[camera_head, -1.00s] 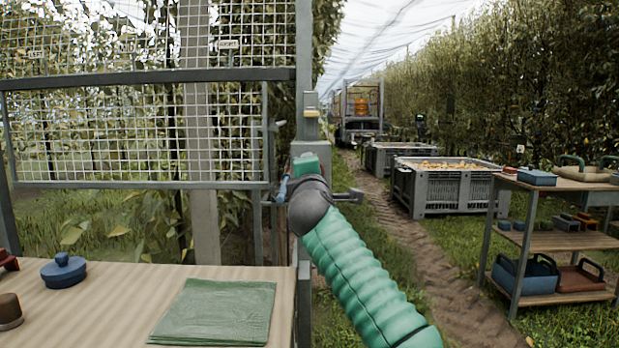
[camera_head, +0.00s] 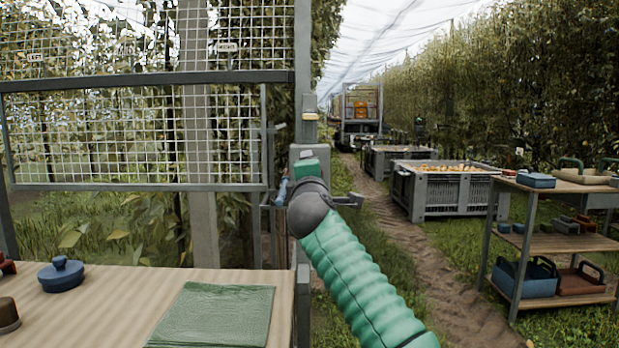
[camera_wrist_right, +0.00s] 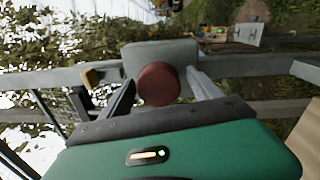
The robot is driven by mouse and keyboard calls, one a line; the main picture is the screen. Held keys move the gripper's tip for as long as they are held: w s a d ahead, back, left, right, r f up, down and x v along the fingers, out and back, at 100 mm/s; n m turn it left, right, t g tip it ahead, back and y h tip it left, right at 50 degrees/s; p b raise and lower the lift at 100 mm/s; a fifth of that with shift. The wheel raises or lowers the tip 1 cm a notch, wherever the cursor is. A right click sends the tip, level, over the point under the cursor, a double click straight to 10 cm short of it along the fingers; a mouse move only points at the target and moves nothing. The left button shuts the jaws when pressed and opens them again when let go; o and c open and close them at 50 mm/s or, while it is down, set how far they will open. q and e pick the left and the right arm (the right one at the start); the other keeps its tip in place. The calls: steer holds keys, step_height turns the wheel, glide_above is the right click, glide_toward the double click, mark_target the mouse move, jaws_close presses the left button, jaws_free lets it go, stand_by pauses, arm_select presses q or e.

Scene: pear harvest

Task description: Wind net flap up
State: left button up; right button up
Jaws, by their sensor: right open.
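The net flap (camera_head: 130,138), a white mesh in a grey frame, hangs at the left in the head view below a dark crossbar. Its lower bar is above the table. A grey winder housing (camera_head: 309,153) is on the post at the flap's right; it also shows in the right wrist view (camera_wrist_right: 150,55). A reddish-brown round knob (camera_wrist_right: 158,86) lies between the fingers of my right gripper (camera_wrist_right: 160,80). The gripper is open, one finger on each side; I cannot tell if they touch the knob. My forearm partly hides the winder in the head view. My left gripper is out of view.
A wooden table (camera_head: 110,300) with a green folded cloth (camera_head: 212,316) and a blue lidded pot (camera_head: 61,275) is in front. Crates (camera_head: 440,190) stand along the dirt path. A shelf rack (camera_head: 545,240) with baskets is at the right.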

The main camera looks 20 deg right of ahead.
steer(key=b+v, duration=0.8)
steer(key=v, duration=0.8)
steer(key=shift+s+a+b, duration=0.2)
steer(key=shift+s+b, duration=0.15)
steer(key=shift+s, duration=0.05)
steer(key=shift+f, duration=0.1)
